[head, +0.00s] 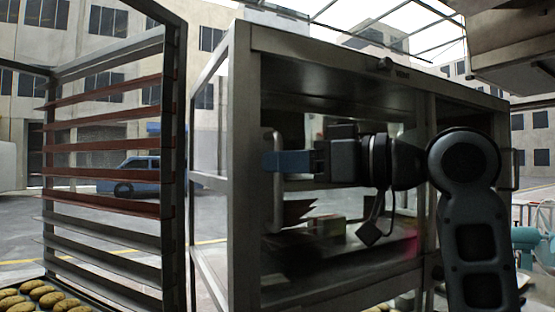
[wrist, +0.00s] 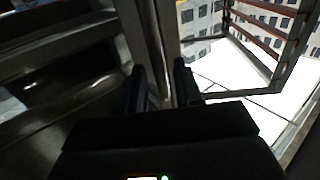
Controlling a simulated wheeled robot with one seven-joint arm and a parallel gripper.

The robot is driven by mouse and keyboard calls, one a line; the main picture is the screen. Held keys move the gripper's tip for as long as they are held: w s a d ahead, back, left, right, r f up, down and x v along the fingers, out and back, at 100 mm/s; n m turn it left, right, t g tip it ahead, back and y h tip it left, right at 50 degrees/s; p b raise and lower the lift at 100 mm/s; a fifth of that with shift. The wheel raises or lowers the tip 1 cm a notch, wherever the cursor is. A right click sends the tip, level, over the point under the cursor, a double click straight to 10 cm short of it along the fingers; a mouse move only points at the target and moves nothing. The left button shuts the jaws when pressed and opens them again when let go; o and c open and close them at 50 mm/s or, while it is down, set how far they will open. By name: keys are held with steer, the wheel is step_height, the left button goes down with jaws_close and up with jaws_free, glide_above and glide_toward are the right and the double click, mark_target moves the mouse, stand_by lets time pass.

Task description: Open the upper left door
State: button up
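The upper left door (head: 330,105) is a dark glass-fronted panel in the grey metal cabinet; it looks closed. Its pale vertical bar handle (head: 277,190) is near the door's left edge. My gripper (head: 272,161) reaches in from the right at the handle, its blue-grey fingers level with the bar's middle. In the wrist view my gripper (wrist: 160,88) has its two dark fingers apart, with a grey upright bar (wrist: 158,50) showing between and beyond them. I cannot tell whether either finger touches the handle. My arm hides part of the door.
A tall rack (head: 175,150) with red and grey slats stands left of the cabinet. Trays of round buns (head: 35,292) are at the lower left. A right-hand handle (head: 515,170) shows beyond my arm. Open ground with a blue car (head: 140,174) lies behind.

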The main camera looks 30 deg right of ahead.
steer(key=shift+x, duration=0.85)
steer(key=shift+c, duration=0.3)
jaws_close()
